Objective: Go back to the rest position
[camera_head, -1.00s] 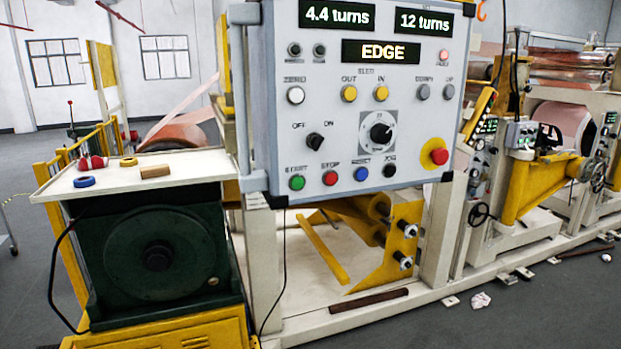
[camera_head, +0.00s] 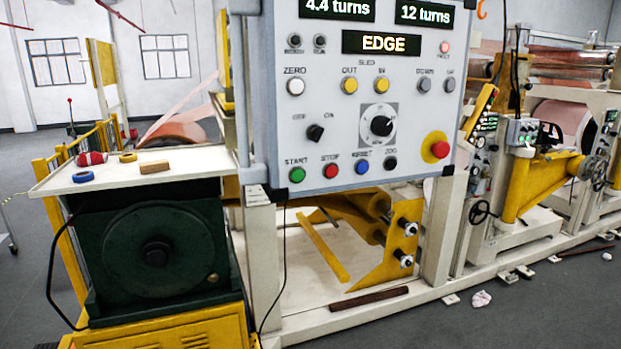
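Neither of my grippers is in the head view, and no part of my arms shows. In front of me is a grey control panel (camera_head: 343,235) with displays reading "4.4 turns", "12 turns" and "EDGE". It carries a black dial (camera_head: 381,126), a red emergency button (camera_head: 440,149) on a yellow base, and coloured push buttons along the bottom, including a green START button (camera_head: 297,174). Nothing touches the panel.
A white shelf (camera_head: 108,180) at left holds a red roll (camera_head: 91,158), a blue ring, a yellow ring and a wooden block (camera_head: 154,167). Below it is a dark green machine (camera_head: 160,250). Yellow-and-white machinery with copper rolls (camera_head: 567,58) fills the right.

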